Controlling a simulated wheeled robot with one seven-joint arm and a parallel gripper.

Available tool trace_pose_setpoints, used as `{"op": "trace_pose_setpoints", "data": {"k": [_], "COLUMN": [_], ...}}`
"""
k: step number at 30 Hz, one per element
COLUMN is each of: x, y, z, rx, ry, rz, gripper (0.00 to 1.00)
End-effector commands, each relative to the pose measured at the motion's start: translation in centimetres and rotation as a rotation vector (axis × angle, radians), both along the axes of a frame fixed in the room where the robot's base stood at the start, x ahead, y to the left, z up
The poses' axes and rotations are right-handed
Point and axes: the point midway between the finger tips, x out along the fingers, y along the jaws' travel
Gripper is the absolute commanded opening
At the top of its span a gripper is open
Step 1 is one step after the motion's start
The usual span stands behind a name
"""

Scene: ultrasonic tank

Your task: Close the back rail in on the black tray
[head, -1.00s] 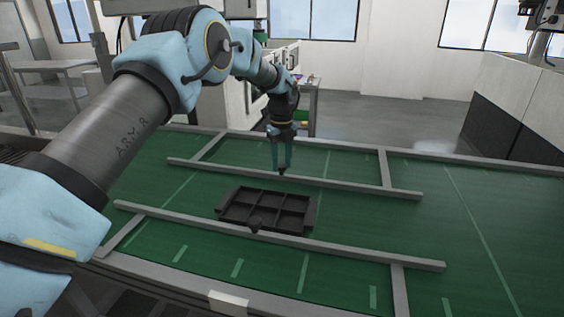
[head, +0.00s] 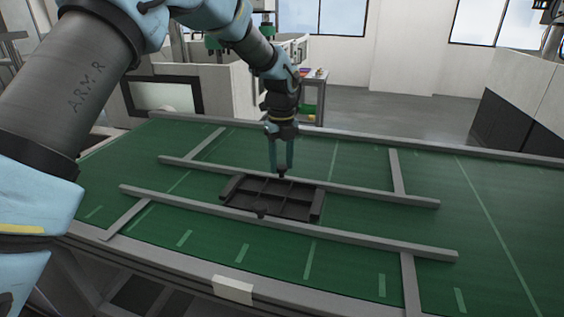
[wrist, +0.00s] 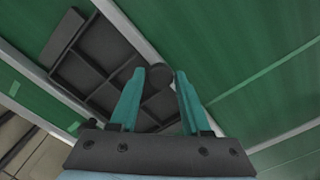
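The black tray (head: 318,203), divided into compartments, lies on the green belt between two grey rails. The back rail (head: 370,193) runs along the tray's back edge, very close to it; I cannot tell if they touch. The front rail (head: 380,240) runs along its front side and carries a black knob (head: 262,211). My gripper (head: 282,168) points down over the back rail, with its fingers on either side of that rail's dark knob. In the wrist view the teal fingers (wrist: 160,78) close on this round knob (wrist: 160,76), and the tray (wrist: 93,48) shows beside the rail.
Grey crossbars (head: 396,172) extend from the rails near their ends. The green belt (head: 500,240) is clear to the right. The belt's back edge has a raised grey border (head: 400,143).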

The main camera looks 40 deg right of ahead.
Motion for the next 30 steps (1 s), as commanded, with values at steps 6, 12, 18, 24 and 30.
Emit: {"op": "trace_pose_setpoints", "data": {"k": [6,12,18,24,30], "x": [0.0,0.0,0.0,0.1,0.0], "y": [0.0,0.0,-0.1,-0.1,-0.1], "z": [0.0,0.0,1.2,5.0,8.6], "rx": [0.0,-0.001,-0.004,-0.006,-0.004], "ry": [0.0,0.001,0.0,-0.002,-0.001], "rz": [0.0,0.0,0.001,0.001,0.001], "gripper": [0.71,0.71,0.71,0.71,0.71]}}
